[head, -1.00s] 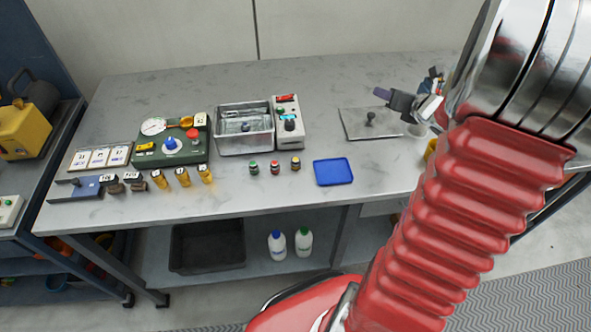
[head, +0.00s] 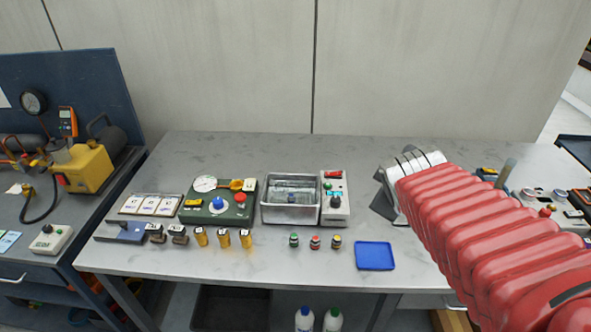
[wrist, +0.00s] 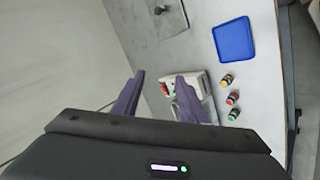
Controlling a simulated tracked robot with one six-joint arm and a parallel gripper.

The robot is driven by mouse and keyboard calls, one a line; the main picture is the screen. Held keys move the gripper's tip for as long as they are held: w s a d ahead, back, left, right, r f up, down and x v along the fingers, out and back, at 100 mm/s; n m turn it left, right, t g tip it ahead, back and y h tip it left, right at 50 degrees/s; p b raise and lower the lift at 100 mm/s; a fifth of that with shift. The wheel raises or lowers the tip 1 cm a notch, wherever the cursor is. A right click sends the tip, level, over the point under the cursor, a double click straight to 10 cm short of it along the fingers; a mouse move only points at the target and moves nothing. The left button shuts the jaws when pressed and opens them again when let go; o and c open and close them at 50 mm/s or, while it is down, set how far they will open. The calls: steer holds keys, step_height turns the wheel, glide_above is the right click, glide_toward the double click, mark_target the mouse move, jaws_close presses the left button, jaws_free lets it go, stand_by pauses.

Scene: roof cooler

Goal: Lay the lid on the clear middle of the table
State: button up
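The lid (wrist: 172,22) is a flat grey metal plate with a dark knob. It lies on the table at the top of the wrist view, partly cut off by the frame edge. In the head view my arm hides it. My gripper's two purple fingers (wrist: 160,76) are apart with nothing between them, and the lid is beyond their tips, clear of them. In the head view only the dark gripper body (head: 384,203) shows, above the table (head: 300,263) right of the white control box. The metal basin (head: 290,213) is uncovered.
The white control box (head: 335,206) stands against the basin's right side. A green gauge unit (head: 218,203) and yellow-black items (head: 223,238) are left. Small gear (head: 548,200) stands far right.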

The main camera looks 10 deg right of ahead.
steer(key=s+a+f+m+g+y, duration=0.2)
steer(key=s+a+m+y, duration=0.2)
steer(key=s+a+m, duration=0.4)
steer(key=s+a, duration=0.4)
steer(key=a, duration=0.4)
steer(key=shift+s+a+f+g+y, duration=0.15)
steer(key=shift+s+a+g+y, duration=0.15)
steer(key=shift+s+g, duration=0.1)
